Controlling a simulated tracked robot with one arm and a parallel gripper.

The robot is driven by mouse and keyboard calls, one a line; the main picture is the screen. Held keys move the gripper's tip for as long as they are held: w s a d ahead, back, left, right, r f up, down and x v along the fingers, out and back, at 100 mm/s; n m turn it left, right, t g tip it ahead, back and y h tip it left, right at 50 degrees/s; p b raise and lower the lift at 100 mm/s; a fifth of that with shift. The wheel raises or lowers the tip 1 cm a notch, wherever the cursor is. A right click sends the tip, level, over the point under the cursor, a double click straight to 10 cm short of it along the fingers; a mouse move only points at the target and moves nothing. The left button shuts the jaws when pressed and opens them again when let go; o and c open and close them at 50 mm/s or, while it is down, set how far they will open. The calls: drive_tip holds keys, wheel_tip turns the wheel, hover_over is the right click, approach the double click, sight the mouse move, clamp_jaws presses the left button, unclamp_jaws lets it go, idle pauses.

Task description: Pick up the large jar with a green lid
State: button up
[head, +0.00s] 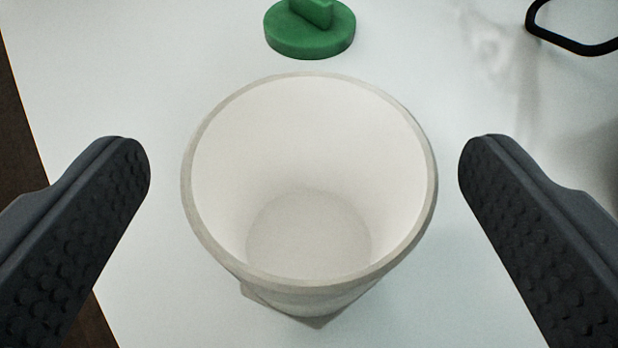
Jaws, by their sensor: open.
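A large white jar (310,294) stands upright and open on the white surface, seen from above, and it looks empty inside. A green lid (308,38) with a raised grip lies on the surface beyond the jar, apart from it, partly cut off by the top edge of the view. My gripper (305,165) is open, with one dark textured finger on each side of the jar and a visible gap on both sides. Neither finger appears to touch the jar.
A black loop-shaped handle or frame (570,42) shows at the upper right, its rest out of view. The white surface (110,75) is clear around the jar and lid. Its left edge borders a dark brown area (20,150).

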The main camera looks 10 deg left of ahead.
sight(309, 113)
drive_tip(key=shift+x, duration=1.85)
drive_tip(key=shift+f, duration=0.1)
drive_tip(key=c, duration=1)
drive_tip(key=shift+c, duration=0.2)
drive_tip(key=a+b+v, duration=0.1)
drive_tip(key=b+v, duration=0.1)
drive_tip(key=v, duration=0.6)
drive_tip(key=s+a+f+b+v, duration=0.1)
drive_tip(key=a+b+v, duration=0.1)
drive_tip(key=v, duration=0.6)
drive_tip(key=shift+s+b, duration=0.3)
drive_tip(key=shift+b, duration=0.45)
